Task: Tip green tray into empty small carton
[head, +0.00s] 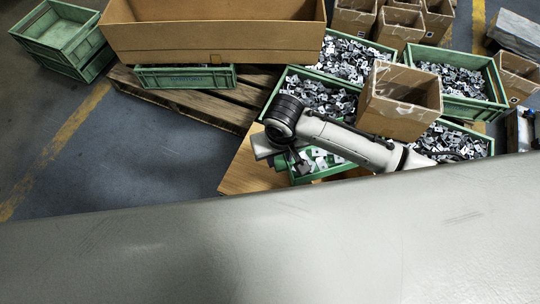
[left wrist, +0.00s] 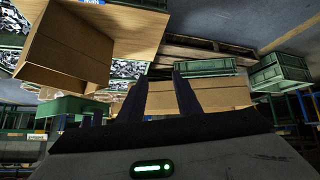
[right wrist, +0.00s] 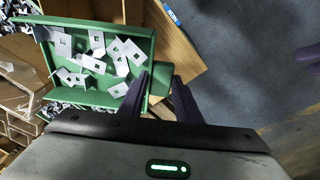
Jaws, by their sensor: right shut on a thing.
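The green tray (head: 312,175) holds loose pale stamped parts. It shows more clearly in the right wrist view (right wrist: 80,20). My right gripper (right wrist: 160,98) is shut on a green tab at the tray's side; in the head view this gripper (head: 280,152) is partly hidden by its own arm. The small carton (head: 385,118) stands open to the right of the tray, among the parts crates; the inside that shows is bare. A carton that looks like it is at the left of the left wrist view (left wrist: 65,45). My left gripper (left wrist: 160,95) is open, with nothing between its fingers.
A large open carton (head: 210,42) stands at the back on a wooden pallet (head: 200,95). Green crates of stamped parts (head: 470,108) surround the small carton. More small cartons (head: 400,27) stand behind.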

